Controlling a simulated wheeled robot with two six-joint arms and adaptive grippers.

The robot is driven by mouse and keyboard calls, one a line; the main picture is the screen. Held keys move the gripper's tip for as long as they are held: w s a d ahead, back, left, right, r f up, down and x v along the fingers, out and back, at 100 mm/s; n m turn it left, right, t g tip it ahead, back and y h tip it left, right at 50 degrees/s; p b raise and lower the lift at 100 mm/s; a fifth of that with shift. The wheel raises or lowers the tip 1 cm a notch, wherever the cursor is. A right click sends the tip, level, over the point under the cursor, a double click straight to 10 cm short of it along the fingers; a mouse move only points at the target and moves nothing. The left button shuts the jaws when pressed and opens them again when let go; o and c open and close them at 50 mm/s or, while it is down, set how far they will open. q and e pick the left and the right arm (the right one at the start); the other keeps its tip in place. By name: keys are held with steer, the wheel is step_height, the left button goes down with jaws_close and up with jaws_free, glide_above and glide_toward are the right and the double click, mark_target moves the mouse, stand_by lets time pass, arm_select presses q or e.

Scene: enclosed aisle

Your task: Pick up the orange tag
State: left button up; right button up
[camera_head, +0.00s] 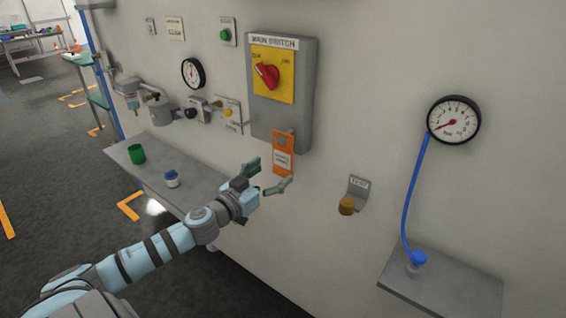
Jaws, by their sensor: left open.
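The orange tag (275,148) hangs at the lower right of the grey main switch box (308,95), flat near the wall, with a white label on its lower part. My left gripper (270,177) is open, its two fingers spread just below and to the left of the tag. The fingers look empty. I cannot tell from this view how far they are from the tag in depth. My right gripper does not show.
A shelf (195,180) at left carries a green cup (136,154) and a small blue-topped jar (172,179). A brown knob (347,205) sticks out of the wall on the right. A round gauge (454,120) has a blue hose (411,195) down to a grey shelf (455,290).

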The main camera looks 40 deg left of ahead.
mark_target(282, 164)
arm_select(q)
steer(key=shift+w+r+p, duration=0.2)
steer(key=shift+r+p, duration=0.05)
steer(key=shift+p, duration=0.1)
steer(key=shift+w+r+p, duration=0.15)
steer(key=shift+w+p, duration=0.65)
steer(key=shift+p, duration=0.1)
steer(key=shift+w, duration=0.35)
steer(key=w+b, duration=0.1)
steer(key=b, duration=0.1)
steer(key=shift+w+f+b, duration=0.3)
steer(key=shift+w+f, duration=0.1)
steer(key=shift+w+r+b, duration=0.1)
steer(key=shift+w+b, duration=0.2)
steer(key=shift+w, duration=0.1)
steer(key=shift+r, duration=0.15)
steer(key=shift+s, duration=0.1)
steer(key=shift+c, duration=0.9)
steer(key=c, duration=1)
